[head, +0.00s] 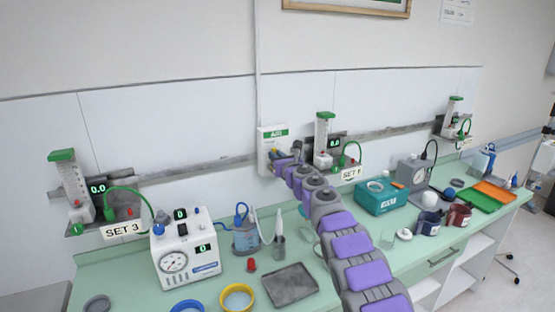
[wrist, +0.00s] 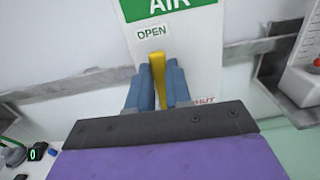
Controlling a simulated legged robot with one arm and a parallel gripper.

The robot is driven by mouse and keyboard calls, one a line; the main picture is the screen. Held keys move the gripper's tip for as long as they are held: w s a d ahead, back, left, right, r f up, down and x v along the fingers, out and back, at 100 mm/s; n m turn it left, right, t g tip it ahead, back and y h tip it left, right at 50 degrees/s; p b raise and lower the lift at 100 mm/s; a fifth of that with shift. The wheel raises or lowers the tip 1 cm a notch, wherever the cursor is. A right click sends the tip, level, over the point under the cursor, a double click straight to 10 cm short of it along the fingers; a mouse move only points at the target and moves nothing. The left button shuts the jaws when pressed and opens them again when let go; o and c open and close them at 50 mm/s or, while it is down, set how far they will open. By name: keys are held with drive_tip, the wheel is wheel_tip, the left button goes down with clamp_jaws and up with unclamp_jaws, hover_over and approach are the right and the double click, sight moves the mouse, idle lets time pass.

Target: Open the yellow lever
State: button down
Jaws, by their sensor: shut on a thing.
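The yellow lever (wrist: 158,72) stands upright in the wrist view, on a white wall panel (wrist: 205,50) with a green AIR label. An OPEN mark (wrist: 152,32) is just above the lever's top, and a red SHUT mark (wrist: 203,100) is at the lower right. My gripper (wrist: 158,85) has a blue finger on each side of the lever and is shut on it. The lever's lower part is hidden by my gripper. In the head view the same panel (head: 273,134) is on the wall at the centre, with my gripper (head: 278,157) at its lower part.
A grey rail (head: 205,166) runs along the wall. A flowmeter (head: 323,138) is just right of the panel. Below, the green counter (head: 215,290) holds a white pump unit (head: 187,255), a grey tray (head: 290,285) and a teal box (head: 380,196).

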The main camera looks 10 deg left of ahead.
drive_tip(key=shift+s+a+f+n, duration=0.1)
drive_tip(key=shift+a+f+n, duration=0.15)
drive_tip(key=shift+f, duration=0.35)
drive_tip(key=c, duration=1.5)
unclamp_jaws()
drive_tip(key=o, duration=0.3)
drive_tip(key=shift+w, duration=0.25)
drive_tip(key=shift+o, duration=0.8)
drive_tip(key=shift+s+r, duration=0.2)
drive_tip(key=shift+r, duration=0.1)
drive_tip(key=shift+w, duration=0.1)
